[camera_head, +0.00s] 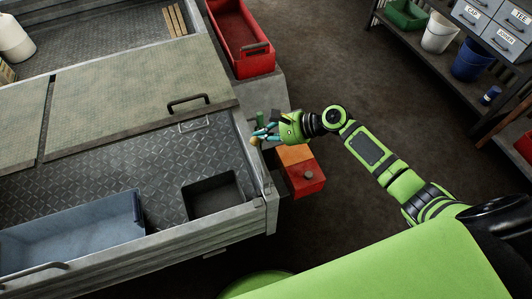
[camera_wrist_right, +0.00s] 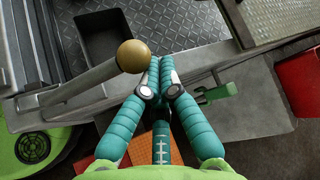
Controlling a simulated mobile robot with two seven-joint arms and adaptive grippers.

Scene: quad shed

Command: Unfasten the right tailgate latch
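A grey lever with a round tan knob (camera_wrist_right: 133,56) lies along the trailer's edge in the right wrist view. It looks like the tailgate latch. Its knob also shows in the head view (camera_head: 255,141), beside my fingertips. My right gripper (camera_head: 264,136) reaches in from the right to the trailer's corner side. In the wrist view, the teal fingertips (camera_wrist_right: 161,60) of my right gripper are together, just right of the knob. Nothing shows between them; whether they touch the knob I cannot tell. My left gripper is not in view.
A green fitting (camera_wrist_right: 217,93) sits right of my fingers on a grey surface. An orange-red box (camera_head: 302,172) stands below my gripper. A red bin (camera_head: 238,35) stands behind. The trailer bed holds a blue-grey tray (camera_head: 75,232). Dark floor (camera_head: 335,75) is free toward the shelves.

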